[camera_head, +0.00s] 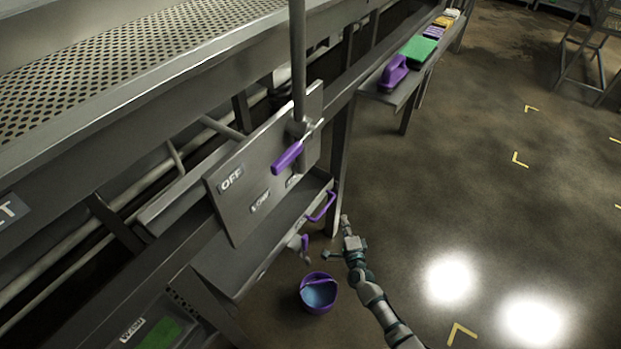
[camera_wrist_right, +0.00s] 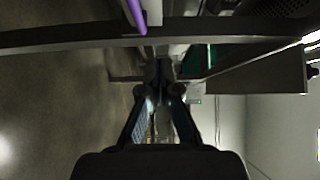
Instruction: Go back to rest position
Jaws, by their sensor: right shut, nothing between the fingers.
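My right arm reaches up from the bottom of the head view. Its gripper (camera_head: 346,222) is shut and empty, over the floor just right of the steel frame. In the right wrist view the dark fingers (camera_wrist_right: 163,92) meet at their tips with nothing between them. The gripper is apart from the purple lever handle (camera_head: 287,156) on the panel and from the purple drawer-style handle (camera_head: 322,206) to its left. My left gripper is in neither view.
A steel panel (camera_head: 235,205) marked OFF juts out beside a perforated conveyor top (camera_head: 100,75). A purple bucket (camera_head: 312,309) stands on the floor left of my arm. A shelf at the top holds a purple scrubber (camera_head: 393,72) and a green pad (camera_head: 417,49).

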